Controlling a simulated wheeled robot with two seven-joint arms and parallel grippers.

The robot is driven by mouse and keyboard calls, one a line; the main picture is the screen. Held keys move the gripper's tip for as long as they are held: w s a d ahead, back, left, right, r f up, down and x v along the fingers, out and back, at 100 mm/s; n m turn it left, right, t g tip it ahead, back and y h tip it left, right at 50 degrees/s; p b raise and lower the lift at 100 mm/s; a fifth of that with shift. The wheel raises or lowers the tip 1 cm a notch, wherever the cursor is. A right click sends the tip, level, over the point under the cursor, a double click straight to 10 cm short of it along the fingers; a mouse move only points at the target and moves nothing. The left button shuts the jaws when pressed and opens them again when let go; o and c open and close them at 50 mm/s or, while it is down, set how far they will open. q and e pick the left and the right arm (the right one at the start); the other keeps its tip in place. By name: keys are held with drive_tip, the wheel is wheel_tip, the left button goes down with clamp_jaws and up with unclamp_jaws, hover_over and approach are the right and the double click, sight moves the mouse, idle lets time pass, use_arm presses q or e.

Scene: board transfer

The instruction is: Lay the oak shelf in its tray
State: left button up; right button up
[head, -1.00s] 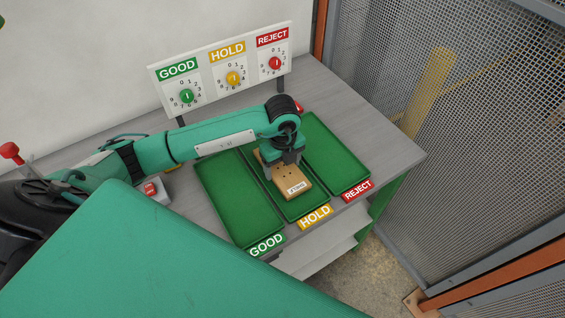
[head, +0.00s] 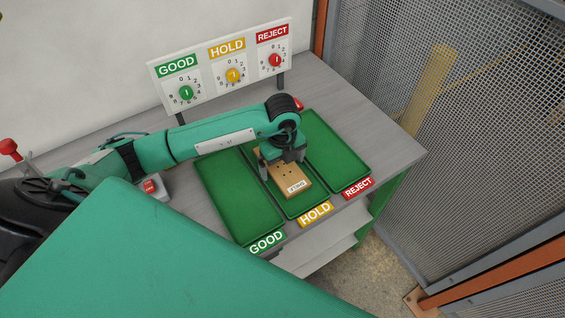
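The oak shelf (head: 290,181) is a light wooden board with small dark holes and a white label. It lies flat in the middle green tray (head: 307,207), the one marked HOLD. My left gripper (head: 283,165) points down over the far part of the shelf. Its fingers stand apart, one on each side of the board, and appear clear of its edges. My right gripper is not in view.
Green trays marked GOOD (head: 237,200) and REJECT (head: 337,155) flank the middle one and look empty. A dial panel (head: 207,75) stands behind. A red button box (head: 151,188) is at the left. A mesh fence (head: 470,130) is on the right.

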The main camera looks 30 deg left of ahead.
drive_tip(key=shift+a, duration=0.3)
use_arm(q)
drive_tip(key=shift+r, duration=0.15)
wheel_tip(320, 180, up, 14)
drive_tip(key=b, duration=0.3)
drive_tip(key=shift+f, duration=0.25)
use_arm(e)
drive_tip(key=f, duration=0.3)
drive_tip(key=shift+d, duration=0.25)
